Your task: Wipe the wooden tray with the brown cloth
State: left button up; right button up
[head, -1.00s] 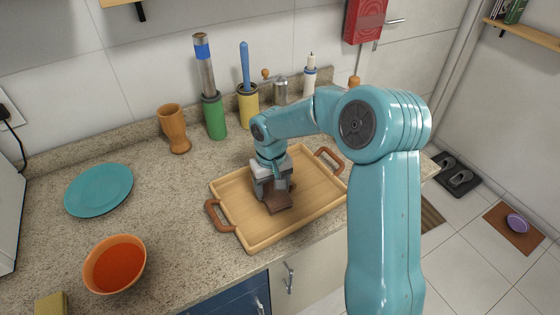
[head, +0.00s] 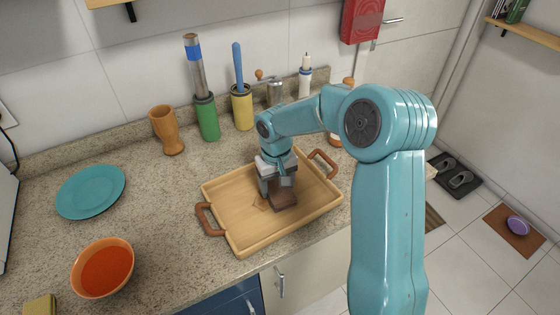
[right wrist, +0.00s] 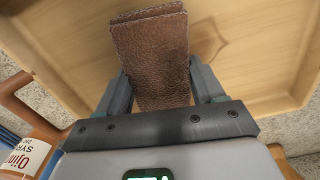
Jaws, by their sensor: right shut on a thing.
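The wooden tray (head: 236,222) lies on the stone counter, with a brown handle at each end. My right gripper (head: 279,194) is over the middle of the tray and shut on the folded brown cloth (head: 284,199). The cloth hangs down at the tray floor; I cannot tell how firmly it touches. In the right wrist view the cloth (right wrist: 152,50) sits between the two fingers (right wrist: 152,85), in front of the tray floor (right wrist: 265,50). A darker brown mark (right wrist: 212,38) shows on the tray floor beside the cloth; it also shows in the head view (head: 259,204). My left gripper is not in view.
An orange bowl (head: 103,268) with red contents and a teal plate (head: 91,192) stand left of the tray. A wooden cup (head: 166,130), a green holder (head: 207,118) and a yellow holder (head: 242,107) stand behind. The counter's front edge is close to the tray.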

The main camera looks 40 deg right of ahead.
aim_at(275, 187)
jog(key=shift+w+r, duration=0.1)
jog(key=shift+r, duration=0.75)
jog(key=shift+a+r+p, duration=0.15)
jog(key=shift+r+p, duration=0.3)
jog(key=shift+r, duration=0.1)
jog(key=shift+a+r+p, duration=0.15)
jog(key=shift+r+p, duration=0.25)
jog(key=shift+r, duration=0.1)
jog(key=shift+d+r+p, duration=0.2)
jog(key=shift+r+p, duration=0.6)
jog(key=shift+r, duration=0.2)
notch_tip(275, 187, up, 2)
jog(key=shift+a+r+p, duration=0.1)
jog(key=shift+a+p, duration=0.05)
jog(key=shift+p, duration=0.55)
